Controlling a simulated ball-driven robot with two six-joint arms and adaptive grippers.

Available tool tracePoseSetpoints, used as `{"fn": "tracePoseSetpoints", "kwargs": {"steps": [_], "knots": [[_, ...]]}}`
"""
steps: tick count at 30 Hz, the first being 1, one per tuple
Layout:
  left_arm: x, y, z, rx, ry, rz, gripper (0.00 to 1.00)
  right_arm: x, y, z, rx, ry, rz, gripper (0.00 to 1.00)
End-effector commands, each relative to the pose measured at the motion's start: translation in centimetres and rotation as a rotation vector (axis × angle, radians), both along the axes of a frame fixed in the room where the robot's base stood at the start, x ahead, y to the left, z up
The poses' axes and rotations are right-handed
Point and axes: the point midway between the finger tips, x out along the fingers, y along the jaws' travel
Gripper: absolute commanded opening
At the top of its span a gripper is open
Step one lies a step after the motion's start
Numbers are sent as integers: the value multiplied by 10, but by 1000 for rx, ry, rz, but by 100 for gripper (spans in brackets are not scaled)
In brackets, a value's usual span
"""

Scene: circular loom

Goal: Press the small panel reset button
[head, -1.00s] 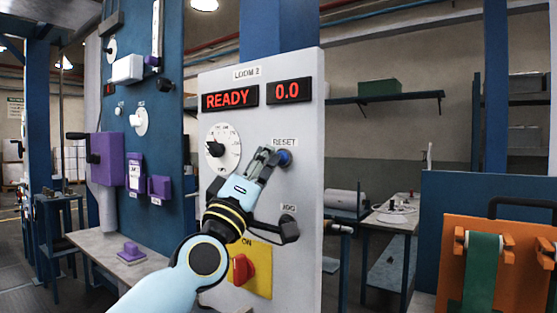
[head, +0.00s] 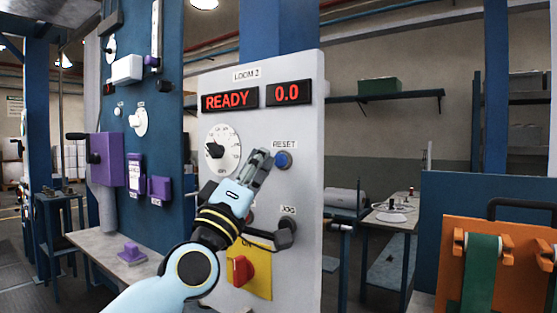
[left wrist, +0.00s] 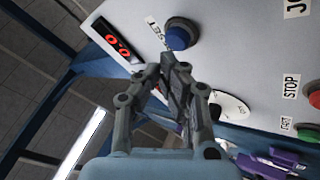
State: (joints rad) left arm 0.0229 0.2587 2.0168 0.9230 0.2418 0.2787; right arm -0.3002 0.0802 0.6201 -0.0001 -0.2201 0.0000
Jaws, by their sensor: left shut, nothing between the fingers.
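The blue reset button (head: 283,160) sits under the RESET label on the pale LOOM 2 panel (head: 300,200), below the red 0.0 display (head: 289,93). It also shows in the left wrist view (left wrist: 181,35), a round blue cap in a dark ring, just beyond the fingertips. My left gripper (head: 264,154) is shut and empty, left of the button in the head view, with a gap between them. In the left wrist view its fingertips (left wrist: 172,60) meet below the button and appear apart from it. My right gripper is not in view.
The READY display (head: 230,99) and a white dial (head: 222,148) are on the panel. A dark jog control (head: 287,232) and a red switch on a yellow plate (head: 262,270) sit lower. Red STOP (left wrist: 314,99) and green START buttons (left wrist: 279,153) show in the wrist view.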

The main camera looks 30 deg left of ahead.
Motion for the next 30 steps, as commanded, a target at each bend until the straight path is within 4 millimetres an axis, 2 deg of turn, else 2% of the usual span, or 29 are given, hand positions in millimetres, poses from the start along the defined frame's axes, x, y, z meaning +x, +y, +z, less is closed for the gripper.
{"fn": "tracePoseSetpoints", "kwargs": {"steps": [5, 19, 30], "knots": [[-2, 0, 0, 0, 1, -1, 0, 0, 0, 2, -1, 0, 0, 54], [-45, 4, 1, 1, 1, 0, 0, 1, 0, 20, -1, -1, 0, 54], [-50, 4, 0, 0, 0, 0, 0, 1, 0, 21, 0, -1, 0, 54]]}}
